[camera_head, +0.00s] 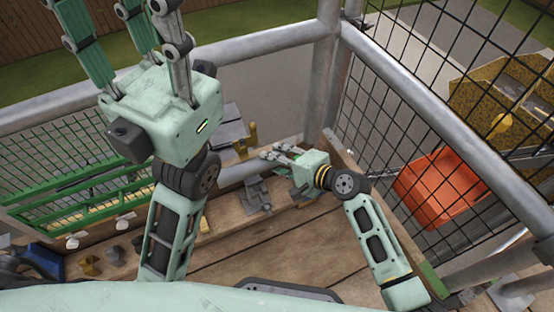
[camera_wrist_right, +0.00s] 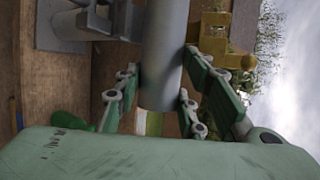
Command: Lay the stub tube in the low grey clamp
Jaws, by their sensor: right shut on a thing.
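My right gripper (camera_head: 268,153) is shut on the stub tube (camera_head: 238,172), a plain grey cylinder. In the right wrist view the tube (camera_wrist_right: 163,55) runs up between the finger pairs of the gripper (camera_wrist_right: 158,90). The low grey clamp (camera_head: 257,196) stands on the wooden deck, just in front of the tube in the head view. In the wrist view the clamp (camera_wrist_right: 75,25) is left of the tube, with a gap between them. My left gripper (camera_head: 120,30) is raised at the upper left with its fingers spread apart; its tips are cut off by the frame.
A yellow clamp (camera_head: 246,140) stands behind the tube. Green mesh panels (camera_head: 85,200) and small parts line the left side. Metal rails (camera_head: 420,95) and black mesh enclose the deck. An orange bin (camera_head: 440,188) lies beyond the mesh. The deck's front middle (camera_head: 250,255) is clear.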

